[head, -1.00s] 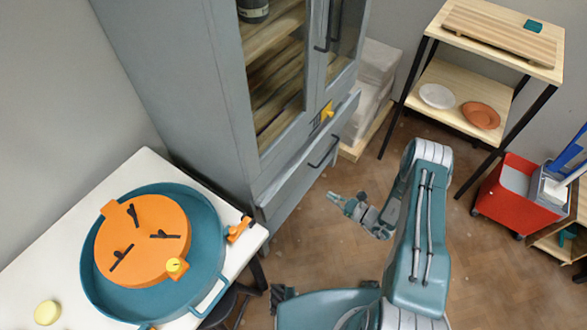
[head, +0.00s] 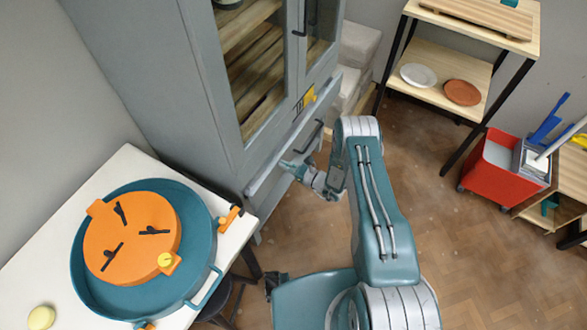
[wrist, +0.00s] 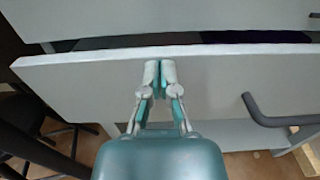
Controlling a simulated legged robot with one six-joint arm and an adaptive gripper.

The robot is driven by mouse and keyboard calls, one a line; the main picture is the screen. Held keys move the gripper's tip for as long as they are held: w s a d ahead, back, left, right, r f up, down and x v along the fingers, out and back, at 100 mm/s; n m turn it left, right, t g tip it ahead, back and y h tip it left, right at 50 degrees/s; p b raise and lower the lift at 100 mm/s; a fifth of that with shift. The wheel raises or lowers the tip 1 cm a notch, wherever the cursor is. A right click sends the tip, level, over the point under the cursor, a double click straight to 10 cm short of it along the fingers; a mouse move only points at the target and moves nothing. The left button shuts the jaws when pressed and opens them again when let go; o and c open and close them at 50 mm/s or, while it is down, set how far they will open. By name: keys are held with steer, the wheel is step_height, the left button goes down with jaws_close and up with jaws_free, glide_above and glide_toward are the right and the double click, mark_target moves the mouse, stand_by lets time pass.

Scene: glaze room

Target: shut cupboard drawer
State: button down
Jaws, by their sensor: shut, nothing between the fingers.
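The grey cupboard (head: 180,75) stands at the upper left in the head view. Its drawer (head: 285,150) is pulled out part way, and the dark gap behind its front shows in the wrist view. The drawer front (wrist: 80,85) has a dark bar handle (wrist: 275,115) to the right of my gripper. My gripper (wrist: 160,68) is shut and empty, with its fingertips at the upper part of the drawer front, just under its top edge. They look to be touching it or very close. In the head view my gripper (head: 290,166) is at the drawer front, left of the handle.
A white table (head: 125,165) with a teal basin (head: 200,255) and an orange disc (head: 130,240) stands at the left. A shelf rack (head: 440,80) and a red bin (head: 490,175) stand at the right. A dark stool (wrist: 30,120) is below left of the drawer. Floor is open on the right.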

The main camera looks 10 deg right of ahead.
mark_target(275, 159)
steer(key=shift+w, duration=0.1)
steer(key=x, duration=0.4)
steer(key=shift+w+a, duration=0.1)
steer(key=shift+a, duration=0.15)
steer(key=shift+d+r, duration=0.1)
steer(key=shift+d, duration=0.05)
steer(key=shift+d, duration=0.2)
steer(key=v, duration=1.4)
steer(key=shift+a, duration=0.15)
